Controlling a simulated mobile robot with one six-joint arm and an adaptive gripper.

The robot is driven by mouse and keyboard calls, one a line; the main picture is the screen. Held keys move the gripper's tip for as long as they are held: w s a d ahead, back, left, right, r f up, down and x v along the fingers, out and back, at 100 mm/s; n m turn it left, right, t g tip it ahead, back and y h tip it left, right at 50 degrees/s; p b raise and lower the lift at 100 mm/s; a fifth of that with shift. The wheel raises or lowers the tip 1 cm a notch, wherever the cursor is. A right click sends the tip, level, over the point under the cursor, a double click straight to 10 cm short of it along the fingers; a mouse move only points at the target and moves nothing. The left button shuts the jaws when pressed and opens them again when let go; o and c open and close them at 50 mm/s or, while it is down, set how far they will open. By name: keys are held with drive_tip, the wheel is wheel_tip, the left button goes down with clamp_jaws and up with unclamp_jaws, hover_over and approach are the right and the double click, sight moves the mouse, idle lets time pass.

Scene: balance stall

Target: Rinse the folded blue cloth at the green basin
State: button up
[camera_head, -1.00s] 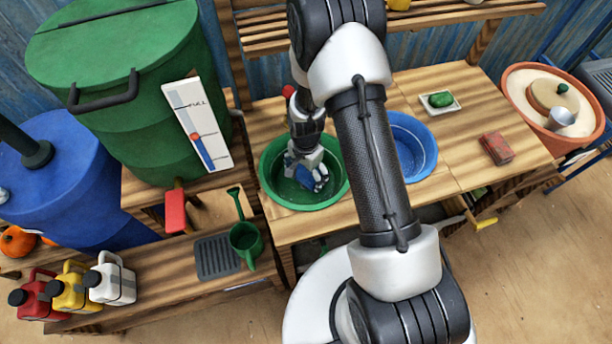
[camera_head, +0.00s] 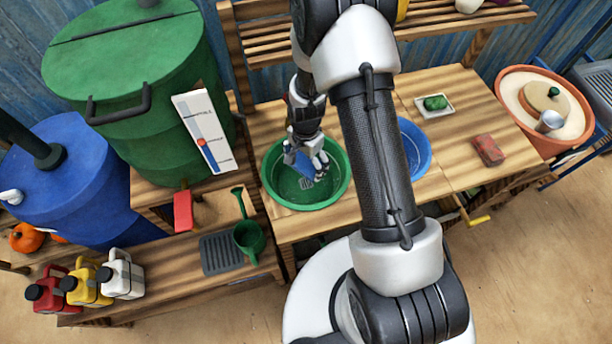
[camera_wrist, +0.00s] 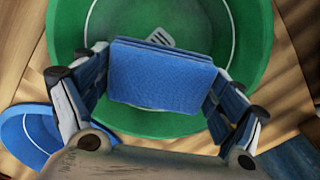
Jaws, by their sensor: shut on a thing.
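The folded blue cloth (camera_wrist: 163,75) is held between the fingers of my gripper (camera_wrist: 160,95) in the wrist view. In the head view the cloth (camera_head: 297,160) shows only in part, over the green basin. My gripper (camera_head: 308,164) is shut on it, pointing down inside the basin's outline. The green basin (camera_head: 275,192) stands on the wooden counter, with a pale slotted drain patch (camera_head: 307,183) on its floor. I cannot tell whether the cloth touches the basin's floor; no water is clearly visible.
A blue basin (camera_head: 416,160) stands right of the green one, partly behind my arm. A green soap on a white dish (camera_head: 448,111) and a red-brown block (camera_head: 489,150) lie further right. A green tank (camera_head: 130,70) with a level gauge (camera_head: 205,135) stands left.

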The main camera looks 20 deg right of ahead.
sight(306, 161)
drive_tip(key=shift+r+p, duration=1.05)
drive_tip(key=shift+r, duration=0.8)
drive_tip(key=shift+r, duration=0.1)
idle(0.7)
drive_tip(key=shift+r+p, duration=1.4)
drive_tip(key=shift+r, duration=0.55)
